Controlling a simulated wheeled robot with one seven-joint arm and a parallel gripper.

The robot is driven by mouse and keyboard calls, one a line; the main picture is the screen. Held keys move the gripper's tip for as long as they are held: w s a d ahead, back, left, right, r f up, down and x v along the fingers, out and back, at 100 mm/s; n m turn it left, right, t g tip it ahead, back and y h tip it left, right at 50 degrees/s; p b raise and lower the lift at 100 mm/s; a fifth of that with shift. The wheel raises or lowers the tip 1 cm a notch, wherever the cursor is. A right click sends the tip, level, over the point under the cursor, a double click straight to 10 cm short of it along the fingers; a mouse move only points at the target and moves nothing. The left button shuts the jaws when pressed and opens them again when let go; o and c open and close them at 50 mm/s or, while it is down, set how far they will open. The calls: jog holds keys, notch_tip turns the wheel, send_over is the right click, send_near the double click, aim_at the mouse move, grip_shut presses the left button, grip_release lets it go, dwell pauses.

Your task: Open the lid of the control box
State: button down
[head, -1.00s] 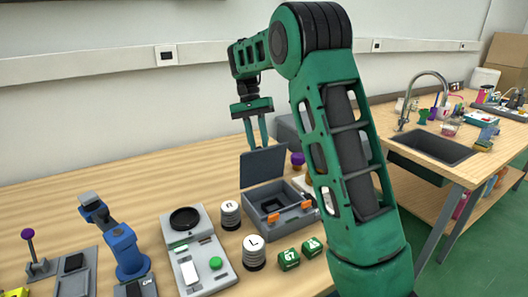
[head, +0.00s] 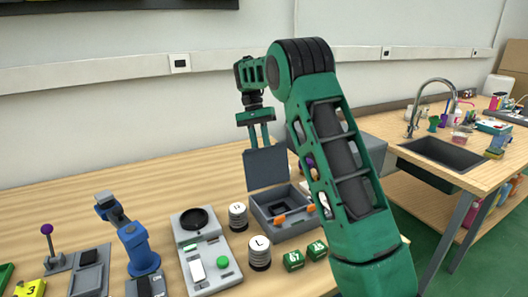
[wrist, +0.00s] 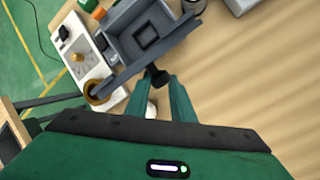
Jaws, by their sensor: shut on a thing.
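The control box (head: 286,232) is a grey open-topped case on the wooden table, with orange latches on its front. Its dark grey lid (head: 265,168) stands up, roughly upright, along the back edge, so the inside shows. In the wrist view the box (wrist: 118,38) is at the top, with the lid (wrist: 138,66) seen nearly edge-on. My gripper (head: 261,143) points down at the lid's upper edge from behind. In the wrist view my gripper (wrist: 158,85) is shut on a small black knob (wrist: 157,76) at the lid's edge. The exact finger contact is partly hidden.
Left of the box stand two round weights (head: 259,253), a grey scale (head: 205,252) and a blue device (head: 132,240). Green cubes (head: 293,260) sit in front of it. My arm hides the area to its right. The table behind left is clear.

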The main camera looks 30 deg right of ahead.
jog(key=shift+w+a+f, duration=0.15)
jog(key=shift+w+a, duration=0.2)
jog(key=shift+a, duration=0.15)
jog(key=c, duration=1.6)
grip_release()
jog(key=shift+w+f, duration=0.2)
jog(key=shift+w, duration=0.05)
jog(key=shift+o, duration=0.6)
jog(key=shift+w+f, duration=0.8)
jog(key=shift+w, duration=0.05)
jog(key=s+a+r, duration=0.5)
jog(key=a+r, duration=0.5)
jog(key=r, duration=0.2)
jog(key=shift+s+a, duration=0.25)
